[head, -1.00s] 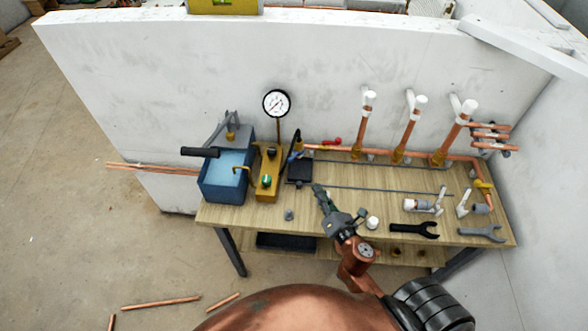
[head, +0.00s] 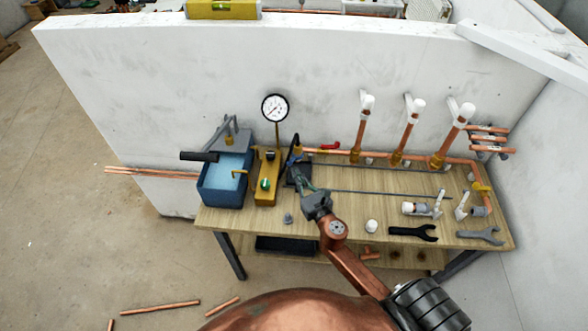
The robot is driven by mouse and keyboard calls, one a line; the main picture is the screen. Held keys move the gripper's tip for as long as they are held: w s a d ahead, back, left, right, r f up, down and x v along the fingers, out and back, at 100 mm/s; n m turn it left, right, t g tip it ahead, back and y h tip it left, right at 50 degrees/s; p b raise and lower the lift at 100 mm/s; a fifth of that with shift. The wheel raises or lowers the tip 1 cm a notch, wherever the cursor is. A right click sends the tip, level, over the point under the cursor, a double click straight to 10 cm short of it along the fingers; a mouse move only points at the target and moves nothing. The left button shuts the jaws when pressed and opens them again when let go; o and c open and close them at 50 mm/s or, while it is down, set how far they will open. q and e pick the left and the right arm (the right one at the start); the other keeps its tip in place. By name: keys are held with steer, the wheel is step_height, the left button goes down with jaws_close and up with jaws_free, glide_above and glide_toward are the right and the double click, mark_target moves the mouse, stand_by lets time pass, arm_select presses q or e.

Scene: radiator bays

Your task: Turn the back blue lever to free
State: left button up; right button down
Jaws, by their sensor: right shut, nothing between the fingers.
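My right gripper (head: 300,170) reaches over the bench and points toward the back wall. It is shut and empty, above or near a small black block (head: 291,174) at the left end of the pipework. The gripper partly hides that block. I cannot make out a clearly blue lever; a dark hose (head: 290,155) and a brass fitting (head: 298,150) show just beyond the fingertips. I cannot tell whether the fingers touch them. My left gripper is out of view.
A blue tank (head: 222,192) with a black handle and a yellow pump base (head: 266,192) with a green knob stand left of the gripper. A pressure gauge (head: 275,108) rises behind. Copper risers stand along the wall.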

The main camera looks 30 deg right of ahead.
mark_target(288, 163)
steer(key=shift+w+d, duration=0.1)
steer(key=shift+w, duration=1.3)
steer(key=shift+w+a, duration=0.25)
steer(key=shift+w, duration=0.35)
steer(key=shift+a, duration=0.1)
